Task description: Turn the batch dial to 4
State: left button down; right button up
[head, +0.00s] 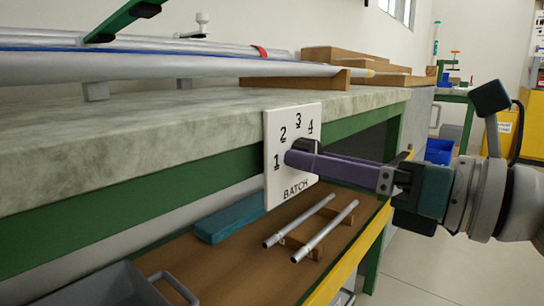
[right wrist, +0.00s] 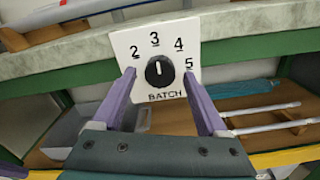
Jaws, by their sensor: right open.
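The batch dial is a white plate (right wrist: 125,45) marked BATCH with a round black knob (right wrist: 160,72) in its middle. The plate (head: 269,128) hangs on the green front edge of the workbench in the head view. Numbers 2 to 5 show in the right wrist view; the 1 shows in the head view. The knob's white pointer line points up, roughly at 3. My right gripper (head: 298,157) is open in front of the plate. Its purple fingers stand either side of the knob, with gaps in the right wrist view. My left gripper is not in view.
The stone-topped workbench (head: 120,130) carries long metal tubes (head: 170,67) and wooden blocks (head: 345,57). Below the plate, a brown shelf (head: 235,260) holds two metal rods (head: 325,232), a teal block (head: 230,217) and a grey bin (head: 105,285). Open floor lies at the right.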

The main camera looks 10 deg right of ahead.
jog(key=shift+c, duration=0.3)
grip_shut()
dwell(0.4)
